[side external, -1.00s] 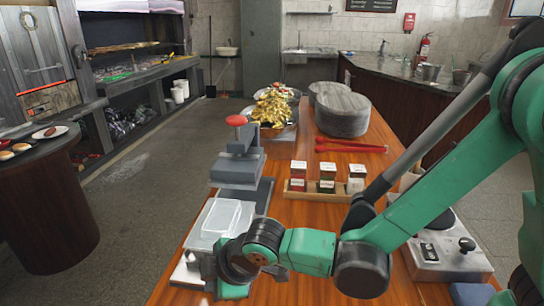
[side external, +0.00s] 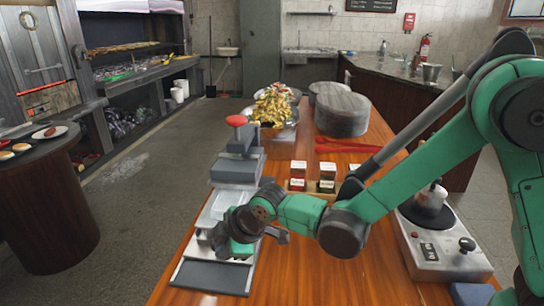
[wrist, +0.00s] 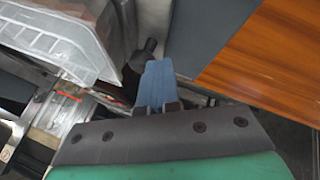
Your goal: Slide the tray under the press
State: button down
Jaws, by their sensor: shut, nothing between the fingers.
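The clear plastic tray (side external: 216,206) lies on the grey base (side external: 210,278) of the press. In the side view its far end reaches the lower edge of the press head (side external: 234,169); how far it goes beneath is hard to tell. The press has a red knob (side external: 236,120) on top. My gripper is at the tray's near end, with the hand covering part of the tray in the side view. In the wrist view my gripper (wrist: 158,72) has its blue fingers shut and empty, and the tray (wrist: 65,32) is at upper left, beside the fingertips. Contact is unclear.
A rack of spice boxes (side external: 312,182) stands right of the press, with red tongs (side external: 350,143) behind. A metal bowl of golden food (side external: 272,112) and a round grey stack (side external: 342,112) are farther back. A hot plate unit (side external: 440,245) is at right.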

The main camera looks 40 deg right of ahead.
jog(key=w+d, duration=0.7)
jog(key=shift+w+d, duration=0.15)
dwell(0.3)
